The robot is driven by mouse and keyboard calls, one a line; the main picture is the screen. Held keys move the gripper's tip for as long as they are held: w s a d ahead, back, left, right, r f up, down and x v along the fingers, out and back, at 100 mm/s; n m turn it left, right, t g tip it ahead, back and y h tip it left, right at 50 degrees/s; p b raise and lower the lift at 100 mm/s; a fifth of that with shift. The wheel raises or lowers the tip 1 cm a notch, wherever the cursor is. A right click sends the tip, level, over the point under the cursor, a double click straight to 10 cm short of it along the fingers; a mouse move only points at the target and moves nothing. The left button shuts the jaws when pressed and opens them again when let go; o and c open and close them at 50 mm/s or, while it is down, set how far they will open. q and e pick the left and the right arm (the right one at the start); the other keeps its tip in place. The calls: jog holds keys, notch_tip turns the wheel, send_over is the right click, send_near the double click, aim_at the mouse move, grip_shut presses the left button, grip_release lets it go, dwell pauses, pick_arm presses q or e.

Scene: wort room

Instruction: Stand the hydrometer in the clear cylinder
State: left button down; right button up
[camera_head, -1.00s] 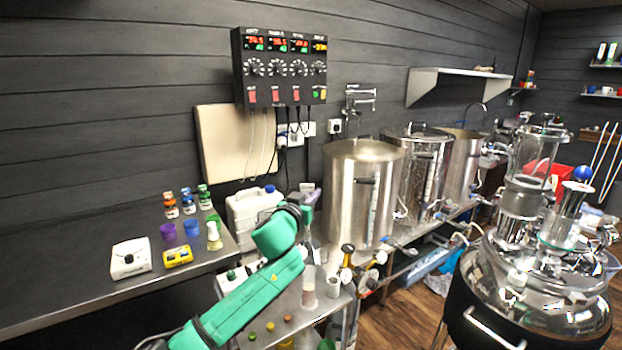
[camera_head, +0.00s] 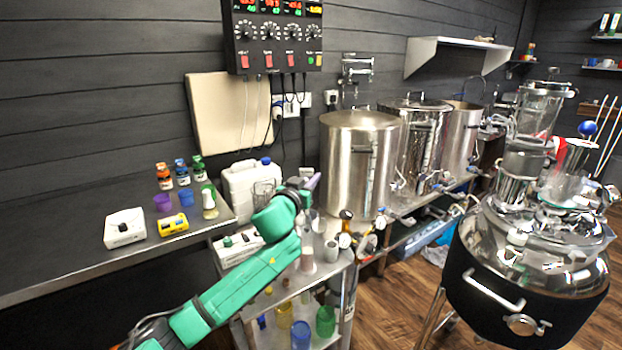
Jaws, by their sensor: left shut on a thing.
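My left arm comes in from the lower left, and its left gripper (camera_head: 308,187) is over the far side of a small metal cart. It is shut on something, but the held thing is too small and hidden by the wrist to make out. A purple part shows at its tip. I cannot clearly make out the hydrometer. A clear cylinder (camera_head: 307,261) with a pinkish-brown lower part stands upright on the cart top, below and nearer than the gripper. My right gripper is out of view.
A white canister (camera_head: 247,186) is behind the arm. A steel kettle (camera_head: 357,170) stands right.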

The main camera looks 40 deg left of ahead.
pick_arm(q)
notch_tip(320, 180, down, 9)
jog(key=b, duration=0.6)
jog(key=shift+s, duration=0.1)
jog(key=c, duration=0.8)
grip_release()
jog(key=shift+s, duration=0.3)
jog(key=b, duration=0.2)
send_near(306, 214)
jog(key=shift+s+d+r, duration=0.1)
jog(key=shift+s+r, duration=0.05)
jog(key=shift+s, duration=0.35)
